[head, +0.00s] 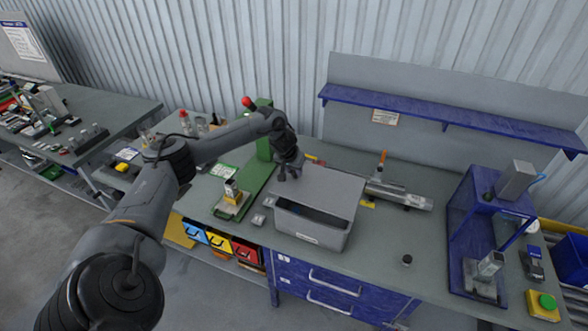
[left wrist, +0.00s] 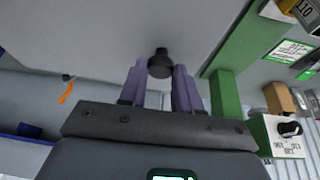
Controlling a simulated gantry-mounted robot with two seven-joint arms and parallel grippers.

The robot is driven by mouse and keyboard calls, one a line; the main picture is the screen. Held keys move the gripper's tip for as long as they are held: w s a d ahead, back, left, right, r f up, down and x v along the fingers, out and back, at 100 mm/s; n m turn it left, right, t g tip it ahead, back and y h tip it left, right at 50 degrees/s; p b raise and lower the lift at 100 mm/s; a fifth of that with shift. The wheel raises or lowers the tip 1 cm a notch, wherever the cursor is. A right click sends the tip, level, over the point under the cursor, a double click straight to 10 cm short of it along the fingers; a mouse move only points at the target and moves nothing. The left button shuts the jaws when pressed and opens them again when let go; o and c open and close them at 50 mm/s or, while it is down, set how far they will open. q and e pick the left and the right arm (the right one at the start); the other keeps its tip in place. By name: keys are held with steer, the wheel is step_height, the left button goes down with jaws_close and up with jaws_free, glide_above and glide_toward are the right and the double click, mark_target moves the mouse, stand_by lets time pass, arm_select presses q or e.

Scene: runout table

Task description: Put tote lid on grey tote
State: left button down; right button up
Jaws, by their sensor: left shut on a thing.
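The grey tote (head: 308,232) stands on the workbench near its front edge. The grey tote lid (head: 325,187) is over the tote's back part, and the dark inside shows in a gap along the front. I cannot tell whether the lid touches the rim. My left gripper (head: 289,174) is at the lid's back left part. In the left wrist view its two fingers (left wrist: 160,88) are shut on the lid's black knob (left wrist: 160,64), with the lid's flat grey face (left wrist: 85,35) beyond. My right gripper is not in view.
A green fixture (head: 262,143) stands close left of my left gripper. A metal vise-like tool (head: 400,195) lies right of the tote. A blue press frame (head: 487,225) stands at the right. Bare bench lies between tote and press, with a small dark cylinder (head: 407,260) there.

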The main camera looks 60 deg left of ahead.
mark_target(293, 179)
arm_select(q)
steer(key=shift+f+b, duration=0.9)
steer(key=shift+f, duration=2.35)
steer(key=shift+f, duration=0.55)
steer(key=c, duration=0.7)
jaws_free()
